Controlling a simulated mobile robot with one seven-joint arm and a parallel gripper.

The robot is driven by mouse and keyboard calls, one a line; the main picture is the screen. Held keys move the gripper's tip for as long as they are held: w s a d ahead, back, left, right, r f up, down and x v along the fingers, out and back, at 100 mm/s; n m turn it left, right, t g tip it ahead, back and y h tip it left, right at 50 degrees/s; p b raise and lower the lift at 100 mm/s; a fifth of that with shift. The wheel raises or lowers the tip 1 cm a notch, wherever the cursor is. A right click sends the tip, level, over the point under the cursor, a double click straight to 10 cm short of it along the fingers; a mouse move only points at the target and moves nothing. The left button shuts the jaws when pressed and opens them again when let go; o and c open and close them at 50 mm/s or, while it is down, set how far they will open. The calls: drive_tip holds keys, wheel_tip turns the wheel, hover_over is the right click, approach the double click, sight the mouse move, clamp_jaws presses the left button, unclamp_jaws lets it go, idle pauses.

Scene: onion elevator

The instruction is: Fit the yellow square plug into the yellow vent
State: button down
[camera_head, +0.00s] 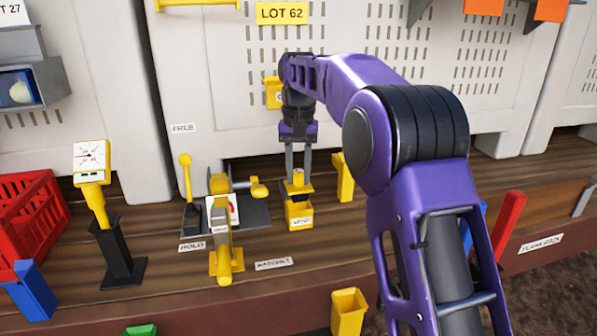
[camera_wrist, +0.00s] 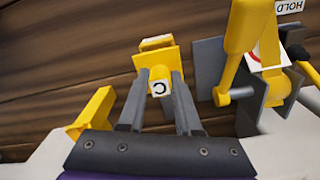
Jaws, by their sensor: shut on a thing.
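My gripper (camera_head: 297,172) points down and is shut on the yellow square plug (camera_head: 298,186). In the wrist view the gripper (camera_wrist: 158,82) has a finger on each side of the plug (camera_wrist: 160,74), whose white end face bears a dark letter like a C. The yellow vent (camera_head: 299,217), a small box with a white label, stands on the wooden deck directly below the plug in the head view. A narrow dark gap seems to show between them. The wrist view shows a yellow block beyond the plug; its opening is hidden.
A ratchet mechanism with a yellow handle (camera_head: 224,264) stands left of the vent. A yellow post (camera_head: 344,178) stands close on the right. A yellow-knobbed lever (camera_head: 187,178), a gauge (camera_head: 92,163) and a red crate (camera_head: 28,220) are farther left. Bare deck lies in front of the vent.

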sight(299, 188)
drive_tip(key=shift+f+b, duration=0.75)
drive_tip(key=shift+f, duration=1.25)
drive_tip(key=c, duration=0.5)
unclamp_jaws()
drive_tip(key=shift+r+p, duration=1.5)
drive_tip(key=shift+r, duration=7.15)
